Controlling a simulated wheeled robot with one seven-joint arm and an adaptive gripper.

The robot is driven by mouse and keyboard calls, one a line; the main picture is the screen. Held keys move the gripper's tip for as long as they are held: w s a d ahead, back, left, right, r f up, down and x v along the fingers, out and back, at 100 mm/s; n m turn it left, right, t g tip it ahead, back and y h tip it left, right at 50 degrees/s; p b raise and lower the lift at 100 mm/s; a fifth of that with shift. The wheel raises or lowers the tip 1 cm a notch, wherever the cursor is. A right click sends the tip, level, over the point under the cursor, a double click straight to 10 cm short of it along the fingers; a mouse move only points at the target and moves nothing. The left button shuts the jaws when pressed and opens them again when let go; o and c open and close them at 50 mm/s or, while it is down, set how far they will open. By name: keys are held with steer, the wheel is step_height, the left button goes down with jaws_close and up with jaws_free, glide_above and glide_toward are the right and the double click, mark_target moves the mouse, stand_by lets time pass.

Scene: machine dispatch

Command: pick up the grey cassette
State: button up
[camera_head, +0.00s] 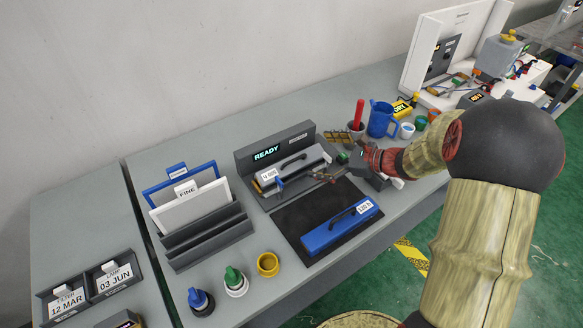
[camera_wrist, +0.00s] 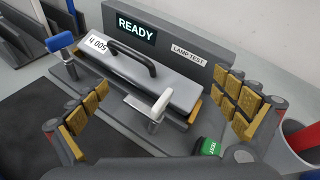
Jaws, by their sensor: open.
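The grey cassette (camera_head: 293,168) sits in a dark grey dock (camera_head: 243,160) whose screen reads READY. It has a black arched handle and a white label. In the wrist view the cassette (camera_wrist: 170,80) lies lengthwise in front of the READY panel, its handle (camera_wrist: 133,58) uncovered. A lever with a blue grip (camera_wrist: 60,41) stands by its left end, and a pale lever (camera_wrist: 150,107) overlaps its front edge. My gripper (camera_head: 333,156) is open and empty at the dock's right end. In the wrist view its padded fingers (camera_wrist: 160,112) are spread wide, with the cassette beyond them.
A blue cassette (camera_head: 341,229) lies on a black mat (camera_head: 293,218) in front of the dock. A green TEST button (camera_wrist: 208,147) is near my right finger. A red-handled tool in a cup (camera_head: 357,127) and a blue jug (camera_head: 381,119) stand right. A file rack (camera_head: 207,240) stands left.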

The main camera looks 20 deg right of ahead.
mark_target(301, 153)
steer(key=shift+b+x, duration=0.55)
steer(key=shift+x, duration=1.35)
steer(key=shift+c, duration=0.9)
